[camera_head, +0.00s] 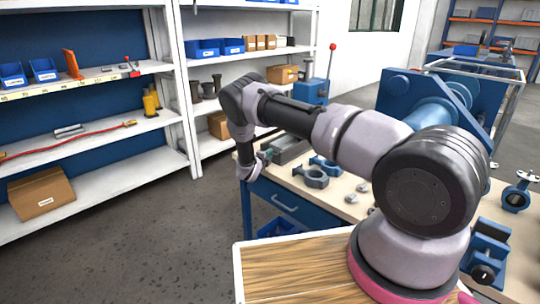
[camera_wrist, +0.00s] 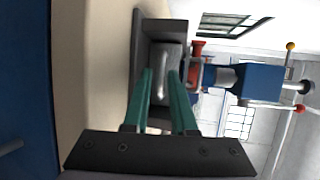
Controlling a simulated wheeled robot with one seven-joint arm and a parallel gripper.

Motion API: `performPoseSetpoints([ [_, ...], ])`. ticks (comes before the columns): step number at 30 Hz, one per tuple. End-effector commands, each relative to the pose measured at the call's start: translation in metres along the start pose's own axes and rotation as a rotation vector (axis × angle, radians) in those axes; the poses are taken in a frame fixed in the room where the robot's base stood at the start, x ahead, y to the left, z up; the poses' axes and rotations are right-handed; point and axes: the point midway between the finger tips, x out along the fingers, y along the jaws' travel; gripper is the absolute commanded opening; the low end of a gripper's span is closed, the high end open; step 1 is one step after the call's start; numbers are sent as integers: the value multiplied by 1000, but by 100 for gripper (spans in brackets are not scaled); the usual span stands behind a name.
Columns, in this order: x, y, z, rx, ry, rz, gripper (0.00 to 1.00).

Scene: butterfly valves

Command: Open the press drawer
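A grey box-like part (camera_head: 290,150) sits on the bench top near its back left, by the press. It also shows in the wrist view (camera_wrist: 163,27), with a pale metal bar (camera_wrist: 163,75) in its middle. I cannot tell whether it is the press drawer. My gripper (camera_head: 266,158) is at the bench's left edge, close to this part. In the wrist view my gripper (camera_wrist: 161,74) has its two green fingers apart, one on each side of the pale bar; contact cannot be told. The blue press (camera_head: 311,91) with a red-knobbed lever stands behind; it also shows in the wrist view (camera_wrist: 250,82).
The blue bench drawer (camera_head: 268,200) with a metal handle (camera_head: 286,209) is below the bench top and looks shut. Blue valve parts (camera_head: 312,177) lie on the bench top (camera_head: 335,195). White shelves (camera_head: 100,180) stand left. The floor between is clear.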

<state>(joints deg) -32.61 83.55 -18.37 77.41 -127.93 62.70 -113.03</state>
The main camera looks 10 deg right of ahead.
Motion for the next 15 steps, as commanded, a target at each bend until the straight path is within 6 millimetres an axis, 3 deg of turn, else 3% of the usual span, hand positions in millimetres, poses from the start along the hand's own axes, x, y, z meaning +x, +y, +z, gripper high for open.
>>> performPoseSetpoints([
  [4, 11, 0, 0, 0, 1, 0, 25],
  [13, 12, 0, 0, 0, 1, 0, 25],
  [15, 12, 0, 0, 0, 1, 0, 0],
])
